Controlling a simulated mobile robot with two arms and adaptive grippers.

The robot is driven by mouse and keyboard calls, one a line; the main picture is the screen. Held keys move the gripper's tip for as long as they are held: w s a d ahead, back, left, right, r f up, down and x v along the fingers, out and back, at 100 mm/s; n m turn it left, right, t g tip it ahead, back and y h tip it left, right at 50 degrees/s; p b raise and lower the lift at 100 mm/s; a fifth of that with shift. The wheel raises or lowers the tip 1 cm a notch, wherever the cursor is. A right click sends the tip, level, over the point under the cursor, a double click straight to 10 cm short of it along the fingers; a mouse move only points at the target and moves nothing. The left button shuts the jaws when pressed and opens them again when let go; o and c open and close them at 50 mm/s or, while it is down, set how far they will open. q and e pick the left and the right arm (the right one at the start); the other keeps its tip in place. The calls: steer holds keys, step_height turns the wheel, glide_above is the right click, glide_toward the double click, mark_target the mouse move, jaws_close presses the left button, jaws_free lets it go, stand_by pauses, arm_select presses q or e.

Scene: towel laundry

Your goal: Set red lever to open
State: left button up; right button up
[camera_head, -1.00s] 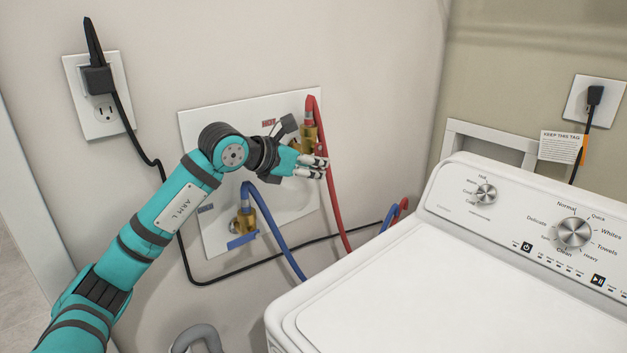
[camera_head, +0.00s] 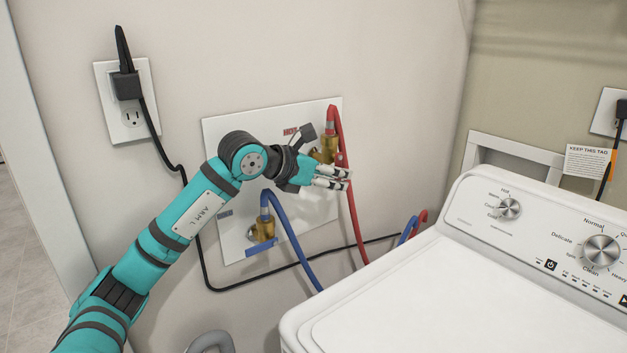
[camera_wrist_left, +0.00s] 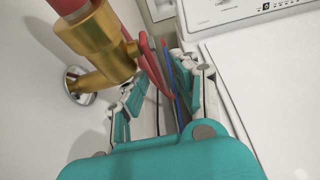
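The hot-water valve (camera_head: 328,149) is brass, with a red hose (camera_head: 352,205) on top, on the white wall plate (camera_head: 225,150). In the left wrist view the brass valve (camera_wrist_left: 95,40) fills the upper left, and its red lever (camera_wrist_left: 152,68) sticks out to its right. My left gripper (camera_head: 340,178) is just below the valve in the head view, its fingers pointing right. In the left wrist view its two fingers (camera_wrist_left: 162,95) stand apart, with the lever's end reaching toward the gap between them. Contact cannot be told. The head view mostly hides the lever. My right gripper is not in view.
A brass valve with a blue lever (camera_head: 262,246) and blue hose (camera_head: 290,235) sits lower left. The white washer (camera_head: 400,300) stands close on the right. A black cord (camera_head: 225,288) runs along the wall from the outlet (camera_head: 130,118).

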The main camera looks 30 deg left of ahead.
arm_select(q)
steer(key=s+a, duration=0.2)
steer(key=s, duration=0.4)
steer(key=s+a+r, duration=0.1)
steer(key=s+a, duration=0.1)
steer(key=s, duration=0.5)
steer(key=shift+s+a, duration=0.25)
steer(key=shift+a, duration=0.15)
